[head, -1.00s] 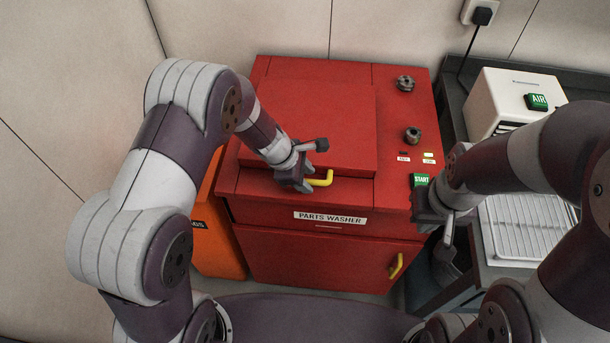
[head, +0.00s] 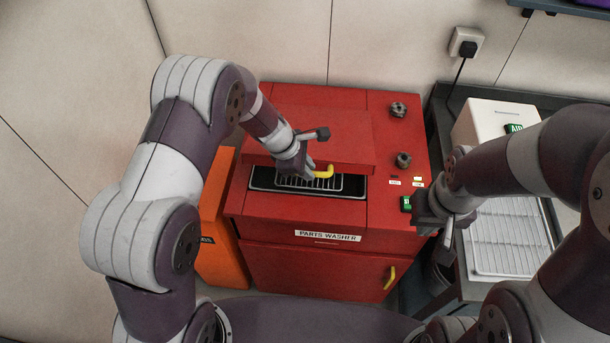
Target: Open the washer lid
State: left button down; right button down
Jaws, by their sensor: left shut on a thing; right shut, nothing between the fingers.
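The red parts washer (head: 300,220) stands in the middle of the head view, with a white "PARTS WASHER" label on its front. Its red lid (head: 335,133) is partly raised at the front edge, and a dark opening with a wire rack (head: 315,184) shows below it. My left gripper (head: 305,172) is shut on the yellow lid handle (head: 325,172), covering its left part. My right gripper (head: 432,222) is shut and empty, at the washer's right edge beside the green START button (head: 406,203), partly hiding it.
Two dark knobs (head: 403,160) sit on the washer top, right of the lid. A yellow door handle (head: 390,277) is on the front. An orange bin (head: 222,255) stands at left.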

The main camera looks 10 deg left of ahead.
pick_arm(q)
jog(key=w+r+p, duration=0.6)
jog(key=r+p, duration=0.1)
jog(key=r, duration=0.2)
jog(key=shift+r, duration=0.25)
jog(key=c, duration=1.4)
grip_release()
jog(key=shift+c, duration=0.2)
jog(key=o, duration=0.3)
jog(key=shift+w+f, duration=0.2)
jog(key=shift+o, duration=0.2)
jog(key=shift+w+f, duration=0.1)
jog(key=shift+w, duration=0.15)
